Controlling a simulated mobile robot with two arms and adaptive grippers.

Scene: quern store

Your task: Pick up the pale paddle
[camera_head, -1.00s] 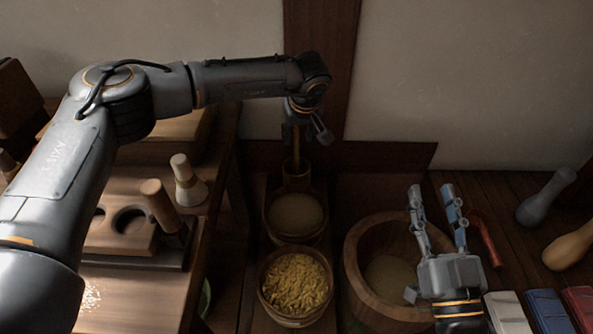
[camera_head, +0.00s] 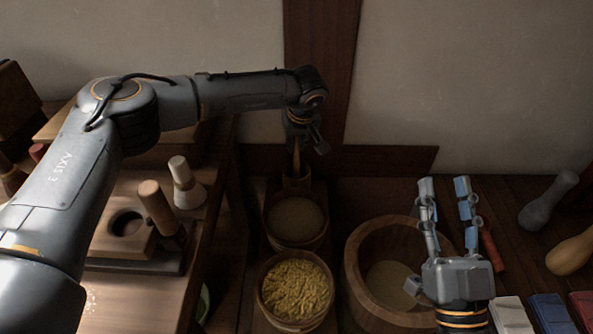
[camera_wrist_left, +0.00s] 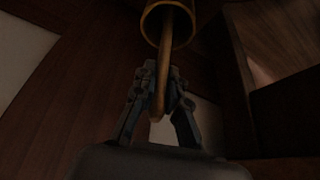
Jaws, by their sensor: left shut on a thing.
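The pale paddle shows as a slim tan wooden handle (camera_head: 297,157) standing in a small wooden holder (camera_head: 296,181) near the back wall. My left gripper (camera_head: 302,138) is above the holder, shut on the handle. In the left wrist view the handle (camera_wrist_left: 160,100) runs between the fingers (camera_wrist_left: 160,78) and into the round holder (camera_wrist_left: 152,25). The paddle's other end is hidden inside the holder. My right gripper (camera_head: 444,182) is open and empty, over the right side of the large wooden tub (camera_head: 357,275).
A tub of pale meal (camera_head: 297,217) and a tub of yellow grain (camera_head: 296,290) stand in front of the holder. A bench (camera_head: 135,305) with wooden-handled tools is at left. A grey pestle-like tool (camera_head: 545,203) and coloured blocks (camera_head: 550,313) lie at right.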

